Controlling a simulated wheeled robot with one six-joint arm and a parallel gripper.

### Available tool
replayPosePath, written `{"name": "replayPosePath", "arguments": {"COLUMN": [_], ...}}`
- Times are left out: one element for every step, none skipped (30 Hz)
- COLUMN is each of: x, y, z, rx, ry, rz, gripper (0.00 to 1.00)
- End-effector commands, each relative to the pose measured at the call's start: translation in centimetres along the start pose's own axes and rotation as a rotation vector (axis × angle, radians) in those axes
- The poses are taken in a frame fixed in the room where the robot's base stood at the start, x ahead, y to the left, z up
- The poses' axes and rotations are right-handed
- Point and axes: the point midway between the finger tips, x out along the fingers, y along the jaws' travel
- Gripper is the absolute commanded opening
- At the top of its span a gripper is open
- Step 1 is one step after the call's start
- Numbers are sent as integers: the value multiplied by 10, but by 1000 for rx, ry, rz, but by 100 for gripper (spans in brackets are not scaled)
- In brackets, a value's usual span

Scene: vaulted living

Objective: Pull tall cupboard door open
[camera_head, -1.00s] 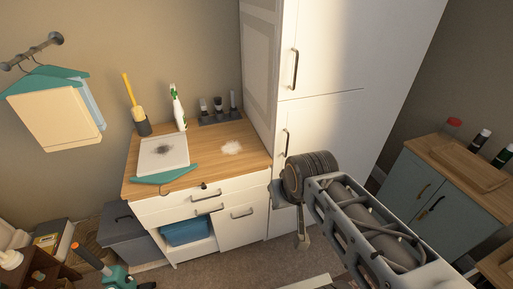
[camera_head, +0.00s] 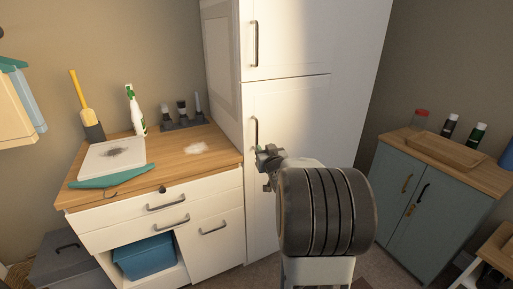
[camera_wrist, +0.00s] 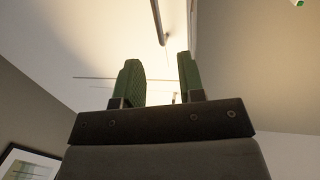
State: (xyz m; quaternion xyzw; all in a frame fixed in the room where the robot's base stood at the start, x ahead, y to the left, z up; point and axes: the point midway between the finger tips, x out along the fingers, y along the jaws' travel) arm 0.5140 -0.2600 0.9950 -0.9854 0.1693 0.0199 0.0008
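The tall white cupboard (camera_head: 300,110) stands in the middle of the head view, with an upper and a lower door, both looking closed. The upper door has a dark vertical handle (camera_head: 254,44). The lower door has a similar handle (camera_head: 255,131). My gripper (camera_head: 264,154) is at the lower end of that lower handle; my wrist hides part of the door. In the wrist view my gripper (camera_wrist: 161,72) has its two green fingers apart. A dark handle (camera_wrist: 159,20) shows beyond the fingertips. I cannot tell whether a finger touches the lower handle.
A wood-topped white drawer unit (camera_head: 150,205) stands left of the cupboard, holding a spray bottle (camera_head: 135,110) and a white tray (camera_head: 112,157). A blue-grey cabinet (camera_head: 405,205) stands at the right. Some floor shows between the cupboard and this cabinet.

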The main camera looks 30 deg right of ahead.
Motion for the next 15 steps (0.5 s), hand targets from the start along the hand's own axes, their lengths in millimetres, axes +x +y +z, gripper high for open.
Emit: {"name": "replayPosePath", "arguments": {"x": [3,6,9,12,16,21,26,32,39,45,51,59,65,71,79], "y": [4,5,6,7,7,7,7,7,7,7,7,6,6,6,6], "z": [7,8,8,8,7,6,6,6,5,4,5,4,4,4,3], "rx": [2,2,3,3,4,4,4,5,4,4,4,3,3,3,3], "ry": [15,24,32,35,38,40,40,40,40,41,40,39,39,40,40], "rz": [-2,-5,-7,-8,-9,-9,-10,-10,-10,-10,-10,-10,-10,-10,-9], "gripper": [36,36,36,36,36,36,36,36,36,36,36,36,36,36,36]}}
